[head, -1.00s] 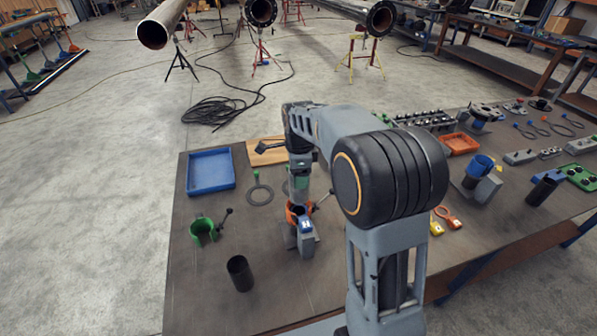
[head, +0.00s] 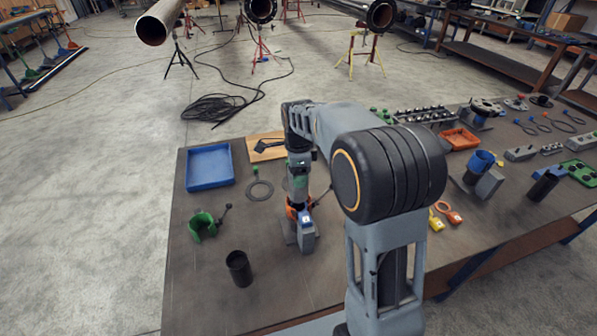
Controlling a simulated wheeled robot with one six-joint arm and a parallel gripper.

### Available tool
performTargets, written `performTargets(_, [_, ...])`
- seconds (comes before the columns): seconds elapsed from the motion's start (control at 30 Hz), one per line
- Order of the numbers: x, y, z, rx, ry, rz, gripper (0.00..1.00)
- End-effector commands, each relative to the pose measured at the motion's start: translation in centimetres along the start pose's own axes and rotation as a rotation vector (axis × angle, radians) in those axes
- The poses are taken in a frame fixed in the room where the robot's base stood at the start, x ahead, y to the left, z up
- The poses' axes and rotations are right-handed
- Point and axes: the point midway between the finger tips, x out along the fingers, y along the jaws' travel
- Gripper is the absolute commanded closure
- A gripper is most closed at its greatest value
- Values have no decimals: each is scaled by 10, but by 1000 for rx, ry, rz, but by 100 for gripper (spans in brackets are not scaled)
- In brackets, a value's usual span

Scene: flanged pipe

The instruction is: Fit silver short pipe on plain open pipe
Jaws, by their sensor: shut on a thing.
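My gripper (head: 298,199) is at the end of my downward-pointing arm, over the orange collar (head: 291,211) on a grey stand on the bench. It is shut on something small. I take this to be the silver short pipe, but the wrist and collar hide most of it. I cannot tell whether it is inside the collar or just above it. A large plain open pipe (head: 160,22), with no flange at its near end, rests on a stand on the floor at the upper left, well away from my gripper.
The dark bench (head: 200,290) bears a blue tray (head: 209,168), a green collar (head: 202,226), a black short tube (head: 239,268) and a blue collar (head: 481,162). Two flanged pipes (head: 262,10) (head: 380,16) stand behind. Cable (head: 215,108) lies coiled on the floor.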

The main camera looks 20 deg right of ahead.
Motion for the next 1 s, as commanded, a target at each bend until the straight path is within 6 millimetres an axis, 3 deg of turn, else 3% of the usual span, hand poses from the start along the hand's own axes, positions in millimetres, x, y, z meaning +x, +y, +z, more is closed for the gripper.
performTargets(0.43, [3, 0, 0, 0, 0, -1, 72])
performTargets(1.0, [33, 0, 0, 0, 0, 0, 72])
